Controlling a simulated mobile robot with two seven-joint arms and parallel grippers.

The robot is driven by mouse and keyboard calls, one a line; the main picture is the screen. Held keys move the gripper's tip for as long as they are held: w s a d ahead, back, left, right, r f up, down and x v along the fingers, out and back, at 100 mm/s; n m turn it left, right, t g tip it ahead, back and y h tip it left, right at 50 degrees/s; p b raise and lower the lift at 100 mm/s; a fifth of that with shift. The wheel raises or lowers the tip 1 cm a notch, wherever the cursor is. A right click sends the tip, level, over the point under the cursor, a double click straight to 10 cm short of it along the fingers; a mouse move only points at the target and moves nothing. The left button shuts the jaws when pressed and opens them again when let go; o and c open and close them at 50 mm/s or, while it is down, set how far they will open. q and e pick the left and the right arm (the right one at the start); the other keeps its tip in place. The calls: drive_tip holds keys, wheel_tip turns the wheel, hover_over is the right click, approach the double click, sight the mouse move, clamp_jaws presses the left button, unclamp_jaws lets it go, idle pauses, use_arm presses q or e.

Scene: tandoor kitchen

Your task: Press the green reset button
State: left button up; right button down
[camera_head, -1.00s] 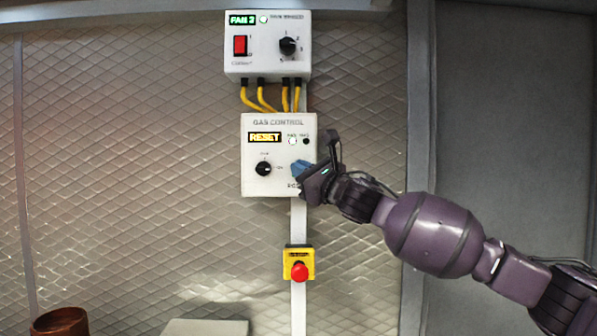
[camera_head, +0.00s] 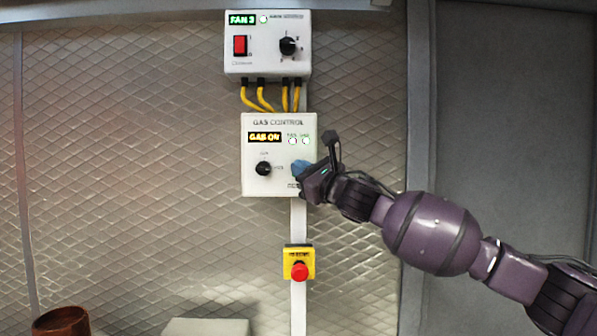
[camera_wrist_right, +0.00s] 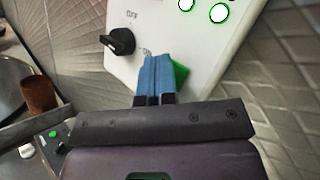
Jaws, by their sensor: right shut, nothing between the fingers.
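The gas control box (camera_head: 254,184) is white and fixed to the quilted metal wall. Its display (camera_head: 264,137) reads "GAS ON" and two small lamps beside it are lit. My right gripper (camera_head: 301,169) is at the lower right of the box, its blue fingers shut and empty. In the right wrist view the fingers (camera_wrist_right: 156,76) are together, and part of the green reset button (camera_wrist_right: 180,74) shows just behind and to their right. The fingers hide the rest of the button; I cannot tell whether they touch it. My left gripper is out of view.
A black knob (camera_head: 263,168) is on the box left of my fingers. A fan box (camera_head: 266,60) with yellow cables hangs above. A red emergency stop (camera_head: 299,271) on a yellow housing is below. A brown cup (camera_head: 62,322) stands at the lower left.

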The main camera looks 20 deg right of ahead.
drive_tip(key=shift+s, duration=0.1)
drive_tip(key=shift+s+a, duration=0.2)
drive_tip(key=shift+s, duration=0.5)
drive_tip(key=shift+s+a+p, duration=0.15)
drive_tip(key=shift+s+a, duration=0.1)
drive_tip(key=shift+s, duration=0.55)
drive_tip(key=shift+s+a+p, duration=0.2)
drive_tip(key=shift+s, duration=0.6)
drive_tip(key=shift+s+a+p, duration=0.15)
drive_tip(key=shift+s+a, duration=0.1)
drive_tip(key=shift+s, duration=0.55)
